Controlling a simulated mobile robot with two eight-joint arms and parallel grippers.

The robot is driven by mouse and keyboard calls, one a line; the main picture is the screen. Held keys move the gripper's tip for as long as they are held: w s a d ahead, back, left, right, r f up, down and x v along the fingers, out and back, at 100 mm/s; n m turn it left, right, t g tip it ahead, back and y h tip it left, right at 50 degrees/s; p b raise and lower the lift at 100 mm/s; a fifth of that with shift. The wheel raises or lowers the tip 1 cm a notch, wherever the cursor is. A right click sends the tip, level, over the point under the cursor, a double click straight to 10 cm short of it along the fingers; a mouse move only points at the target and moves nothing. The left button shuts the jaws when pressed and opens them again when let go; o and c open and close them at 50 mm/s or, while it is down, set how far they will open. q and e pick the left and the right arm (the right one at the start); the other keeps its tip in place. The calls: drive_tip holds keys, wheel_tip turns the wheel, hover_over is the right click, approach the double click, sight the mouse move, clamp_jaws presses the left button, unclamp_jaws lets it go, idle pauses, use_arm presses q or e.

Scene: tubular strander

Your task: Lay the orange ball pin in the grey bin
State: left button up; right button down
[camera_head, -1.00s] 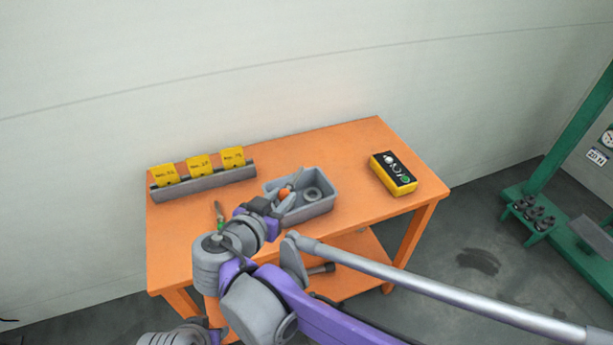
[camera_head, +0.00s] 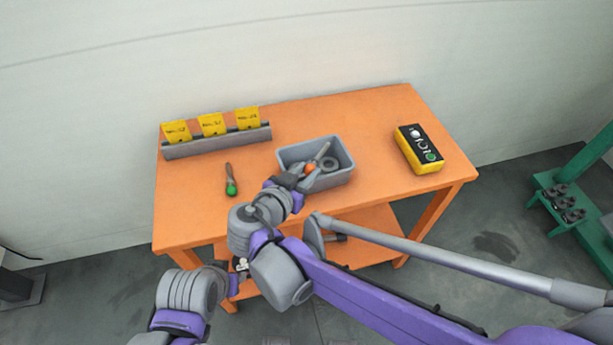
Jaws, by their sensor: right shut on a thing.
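The grey bin (camera_head: 343,176) stands on the orange table, right of its middle. A grey ring lies inside it. The orange ball pin (camera_head: 310,168) has an orange ball and a grey shank pointing up and to the right. My right gripper (camera_head: 306,177) is shut on the orange ball pin at the left part of the bin, with the pin over or inside the bin. Whether the pin touches the bin floor cannot be told.
A tool with a green ball end (camera_head: 231,186) lies left of the bin. A rack with yellow cards (camera_head: 216,142) stands at the back left. A yellow and black box (camera_head: 421,149) with buttons is at the right. The orange table (camera_head: 194,208) is clear between them.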

drive_tip(key=shift+f, duration=0.85)
drive_tip(key=shift+f, duration=0.1)
drive_tip(key=shift+f+b, duration=0.4)
drive_tip(key=shift+f, duration=0.15)
drive_tip(key=c, duration=0.6)
unclamp_jaws()
drive_tip(key=shift+c, duration=0.2)
drive_tip(key=shift+r, duration=0.1)
